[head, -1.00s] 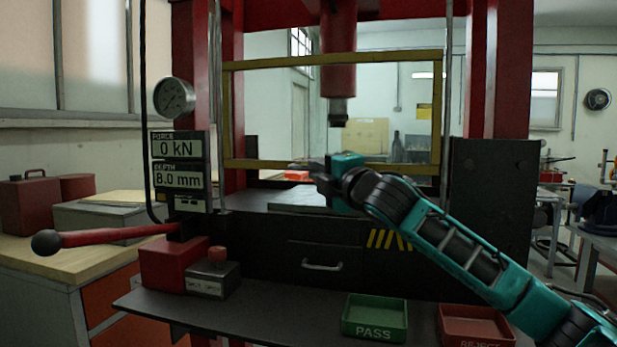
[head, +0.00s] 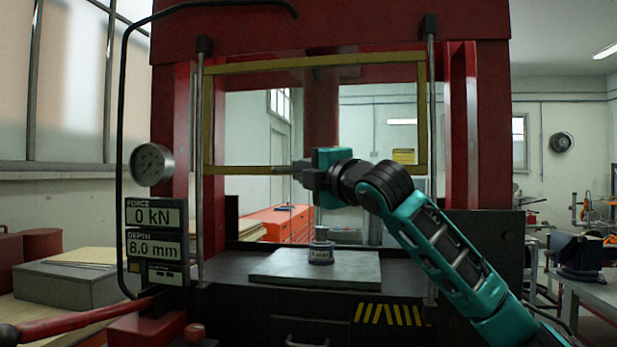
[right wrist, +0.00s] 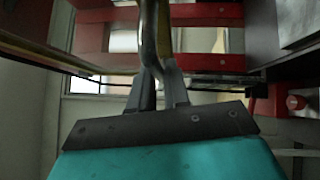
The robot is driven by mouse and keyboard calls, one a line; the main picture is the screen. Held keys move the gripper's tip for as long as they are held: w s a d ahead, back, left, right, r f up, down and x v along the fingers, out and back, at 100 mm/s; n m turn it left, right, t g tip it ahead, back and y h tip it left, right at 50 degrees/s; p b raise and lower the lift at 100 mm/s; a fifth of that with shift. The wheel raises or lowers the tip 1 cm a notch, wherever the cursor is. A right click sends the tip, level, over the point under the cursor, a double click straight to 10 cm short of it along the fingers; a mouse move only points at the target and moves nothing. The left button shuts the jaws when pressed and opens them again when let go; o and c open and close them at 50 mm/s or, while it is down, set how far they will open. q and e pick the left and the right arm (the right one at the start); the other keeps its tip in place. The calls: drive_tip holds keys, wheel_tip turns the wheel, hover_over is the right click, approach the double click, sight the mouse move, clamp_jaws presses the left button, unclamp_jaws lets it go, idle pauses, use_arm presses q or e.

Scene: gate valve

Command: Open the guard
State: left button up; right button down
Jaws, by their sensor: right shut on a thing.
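The guard is a clear panel in a yellow frame (head: 240,170) on the front of the red press, running between two upright rods. Its lower edge is well above the press bed, leaving an open gap beneath. My right gripper (head: 293,168) is at the guard's lower edge, shut on the guard's handle. In the right wrist view my right gripper's fingers (right wrist: 160,88) close around a curved metal handle bar (right wrist: 148,40). My left gripper is not in view.
A gauge (head: 151,165) and a display reading 0 kN and 8.0 mm (head: 154,230) are at left. A red lever (head: 75,325) is at lower left.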

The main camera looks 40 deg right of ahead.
drive_tip(key=shift+r, duration=0.1)
drive_tip(key=c, duration=1.2)
unclamp_jaws()
drive_tip(key=shift+o, duration=0.2)
drive_tip(key=s+f+b, duration=0.1)
drive_tip(key=s+b, duration=0.4)
drive_tip(key=s, duration=0.7)
drive_tip(key=shift+s+a+f, duration=0.4)
drive_tip(key=shift+a, duration=0.05)
